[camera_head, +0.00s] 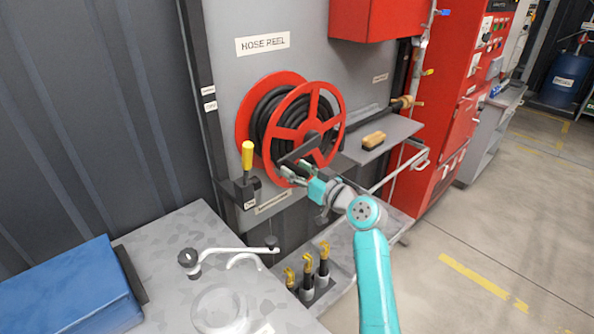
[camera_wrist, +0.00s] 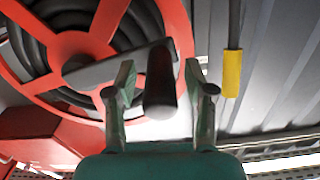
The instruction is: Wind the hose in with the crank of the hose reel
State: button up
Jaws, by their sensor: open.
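The red hose reel (camera_head: 331,115) with black hose (camera_head: 262,115) coiled on it is mounted on the grey panel below the "HOSE REEL" sign. Its dark crank arm (camera_head: 301,149) runs from the hub down to the left; it also shows in the wrist view (camera_wrist: 100,68). The dark cylindrical crank handle (camera_wrist: 160,85) points toward the wrist camera. My gripper (camera_head: 290,172) is at the reel's lower front. In the wrist view my gripper (camera_wrist: 161,82) is open, with the handle between its fingers and visible gaps on both sides. In the head view the handle is hard to make out.
A yellow-handled lever (camera_head: 247,156) stands just left of the reel; it also shows in the wrist view (camera_wrist: 231,73). A shelf (camera_head: 395,130) at right holds a brush (camera_head: 374,140), with a brass nozzle (camera_head: 402,103) above. A workbench (camera_head: 165,255) fills the lower left.

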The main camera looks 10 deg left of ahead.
grip_shut()
jog(key=shift+r, duration=0.1)
dwell(0.3)
